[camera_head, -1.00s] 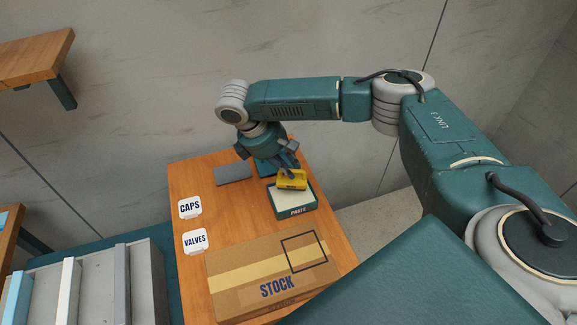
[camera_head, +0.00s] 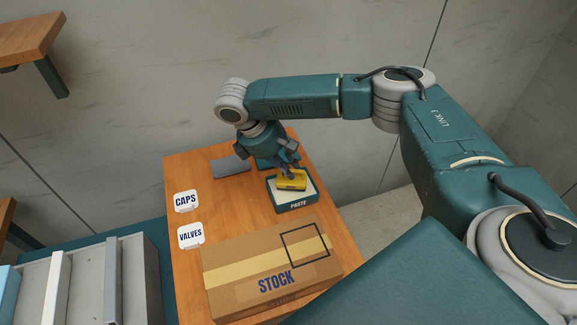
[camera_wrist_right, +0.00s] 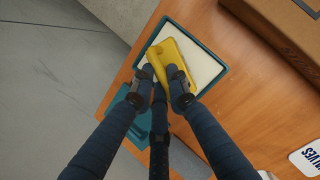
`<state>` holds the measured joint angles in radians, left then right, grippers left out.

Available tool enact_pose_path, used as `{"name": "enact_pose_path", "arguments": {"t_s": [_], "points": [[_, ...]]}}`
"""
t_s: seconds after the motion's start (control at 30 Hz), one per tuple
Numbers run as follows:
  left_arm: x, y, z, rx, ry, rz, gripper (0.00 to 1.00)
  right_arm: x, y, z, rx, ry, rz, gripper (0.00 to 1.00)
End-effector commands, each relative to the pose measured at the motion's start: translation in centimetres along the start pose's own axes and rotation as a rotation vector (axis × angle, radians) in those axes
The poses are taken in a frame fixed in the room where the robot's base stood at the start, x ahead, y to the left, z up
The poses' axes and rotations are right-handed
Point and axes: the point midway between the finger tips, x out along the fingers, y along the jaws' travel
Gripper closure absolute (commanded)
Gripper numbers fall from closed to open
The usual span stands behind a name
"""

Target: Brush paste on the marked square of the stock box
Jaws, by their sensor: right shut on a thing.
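My right gripper (camera_head: 286,170) is shut on the yellow brush (camera_head: 292,182) above the paste tray. In the right wrist view, the fingertips (camera_wrist_right: 165,75) close on the brush handle (camera_wrist_right: 177,63). The brush is over or in the pale paste (camera_wrist_right: 202,58); its underside is hidden, so I cannot tell contact. The teal paste tray (camera_head: 297,206) stands on the wooden table behind the stock box. The cardboard stock box (camera_head: 235,252) lies closed, with a yellow band. The marked square (camera_head: 290,246), a dark outline, is on its top at the right. My left gripper is out of view.
Two white labels, CAPS (camera_head: 186,201) and VALVES (camera_head: 191,236), are at the table's left edge. A grey flat piece (camera_head: 231,166) lies at the back. The wooden table (camera_head: 235,205) is bare between labels and tray. A grey rack (camera_head: 130,270) stands at lower left.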

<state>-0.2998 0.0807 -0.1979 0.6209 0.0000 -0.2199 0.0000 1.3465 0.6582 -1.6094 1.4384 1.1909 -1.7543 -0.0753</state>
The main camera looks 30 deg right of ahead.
Motion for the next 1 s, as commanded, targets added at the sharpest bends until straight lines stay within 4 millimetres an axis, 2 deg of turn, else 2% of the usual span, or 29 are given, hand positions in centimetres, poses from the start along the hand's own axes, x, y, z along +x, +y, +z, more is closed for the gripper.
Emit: {"name": "enact_pose_path", "arguments": {"t_s": [1.0], "points": [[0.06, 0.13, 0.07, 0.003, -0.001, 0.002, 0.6, 0.88, -0.18, -0.4, 0.0, 0.0, 0.0, 1.0]]}}
